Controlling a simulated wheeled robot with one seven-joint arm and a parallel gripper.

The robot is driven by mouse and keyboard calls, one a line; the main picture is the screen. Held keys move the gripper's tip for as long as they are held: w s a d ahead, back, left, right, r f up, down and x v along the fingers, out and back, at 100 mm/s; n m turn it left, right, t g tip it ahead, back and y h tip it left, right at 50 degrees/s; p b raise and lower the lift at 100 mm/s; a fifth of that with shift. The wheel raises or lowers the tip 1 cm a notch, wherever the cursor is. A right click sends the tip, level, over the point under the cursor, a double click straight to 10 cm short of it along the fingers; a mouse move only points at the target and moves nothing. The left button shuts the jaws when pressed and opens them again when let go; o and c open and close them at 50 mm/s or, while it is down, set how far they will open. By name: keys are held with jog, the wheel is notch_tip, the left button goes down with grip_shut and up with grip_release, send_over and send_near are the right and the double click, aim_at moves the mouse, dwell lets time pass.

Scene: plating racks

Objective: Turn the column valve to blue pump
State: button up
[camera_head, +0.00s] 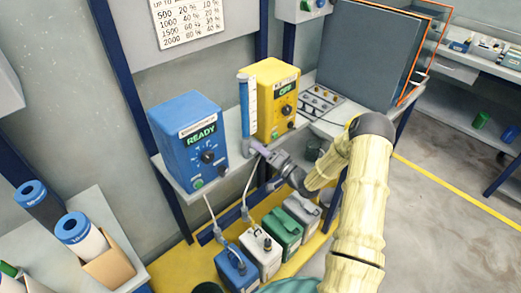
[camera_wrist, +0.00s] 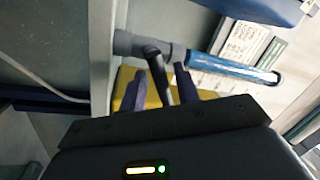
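The column (camera_head: 248,108) is a clear and blue tube standing upright between the blue pump (camera_head: 190,142) and the yellow pump (camera_head: 274,100). It shows in the wrist view (camera_wrist: 235,68) too, running into a grey valve body (camera_wrist: 140,45). A dark valve lever (camera_wrist: 158,76) sticks out from that body. My gripper (camera_wrist: 161,80) has its two purple fingers apart, one on each side of the lever, with gaps visible. In the head view my gripper (camera_head: 259,149) is at the column's foot and hides most of the valve. The blue pump's display reads READY; the yellow pump's reads OFF.
Below the shelf stand a blue canister (camera_head: 237,270), a white canister (camera_head: 261,253), a green canister (camera_head: 282,233) and a grey canister (camera_head: 303,212); thin tubes hang near them. Floor at right is clear.

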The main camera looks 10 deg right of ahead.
jog(key=b+v, duration=0.1)
jog(key=v, duration=1.6)
jog(key=shift+d+b, duration=0.15)
jog(key=shift+b, duration=0.2)
jog(key=w+a+n+g+h, duration=0.3)
jog(key=w+n+g+h, duration=0.1)
jog(key=g+h, duration=0.2)
jog(key=s+a+r+n+g+h, duration=0.1)
jog(key=s+a+r+g+h, duration=0.25)
jog(key=s+r, duration=0.45)
jog(key=s+a+r+g+h, duration=0.25)
jog(key=s+a+g, duration=0.2)
jog(key=s, duration=0.65)
jog(key=w+p+v, duration=0.2)
jog(key=p+v, duration=1)
jog(key=p, duration=0.1)
jog(key=shift+d+r+y, duration=0.25)
jog(key=shift+r+y, duration=0.05)
jog(key=shift+r, duration=0.4)
